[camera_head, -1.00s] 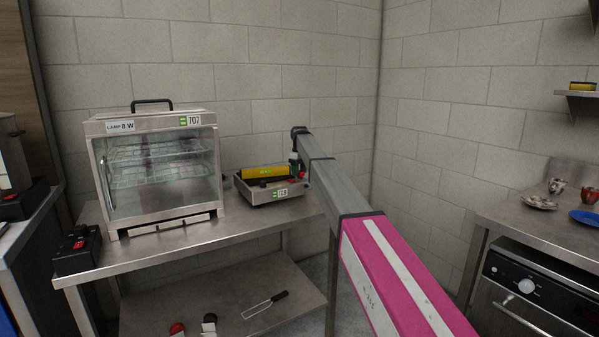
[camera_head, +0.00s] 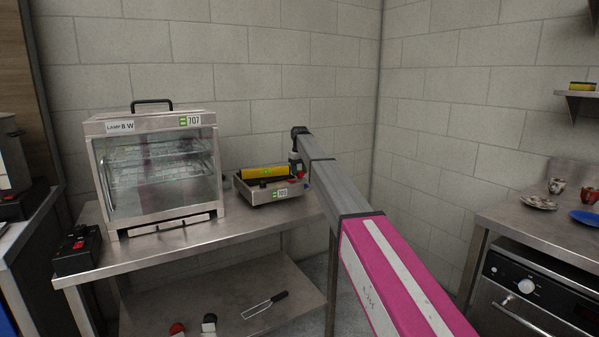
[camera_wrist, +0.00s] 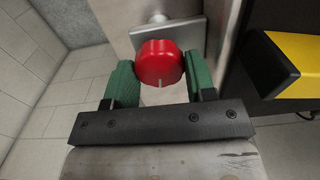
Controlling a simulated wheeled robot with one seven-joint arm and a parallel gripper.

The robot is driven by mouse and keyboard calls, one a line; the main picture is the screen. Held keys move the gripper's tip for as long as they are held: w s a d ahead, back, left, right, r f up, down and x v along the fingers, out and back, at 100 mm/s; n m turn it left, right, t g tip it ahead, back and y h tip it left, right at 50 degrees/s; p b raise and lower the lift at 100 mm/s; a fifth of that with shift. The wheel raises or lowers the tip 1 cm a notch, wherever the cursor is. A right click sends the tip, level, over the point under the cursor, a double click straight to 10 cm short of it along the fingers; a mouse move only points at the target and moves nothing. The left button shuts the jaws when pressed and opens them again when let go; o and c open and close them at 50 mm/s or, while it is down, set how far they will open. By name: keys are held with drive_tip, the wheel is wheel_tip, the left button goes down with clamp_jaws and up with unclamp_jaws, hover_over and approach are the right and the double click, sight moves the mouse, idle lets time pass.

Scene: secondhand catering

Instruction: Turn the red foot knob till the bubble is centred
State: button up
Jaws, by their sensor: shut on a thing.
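The red foot knob (camera_wrist: 160,62) is round, with a pale mark on its edge. In the wrist view it sits between the two green fingers of my gripper (camera_wrist: 162,78), which is shut on it. The knob is on a bolt beside a steel plate. In the head view the knob (camera_head: 300,174) is a small red spot at the right end of a low steel unit (camera_head: 259,198). My gripper (camera_head: 297,162) reaches down there. A yellow spirit level (camera_head: 258,171) lies on the unit; its vial is too small to tell where the bubble is.
A glass-fronted cabinet (camera_head: 160,172) stands on the steel table (camera_head: 180,236) left of the unit. A block wall is close behind. A black box with red buttons (camera_head: 77,251) is at the table's left end.

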sight(300, 171)
drive_tip(key=o, duration=0.6)
drive_tip(key=shift+o, duration=0.2)
wheel_tip(300, 171, up, 11)
drive_tip(key=shift+d+f, duration=0.1)
drive_tip(key=shift+f, duration=0.05)
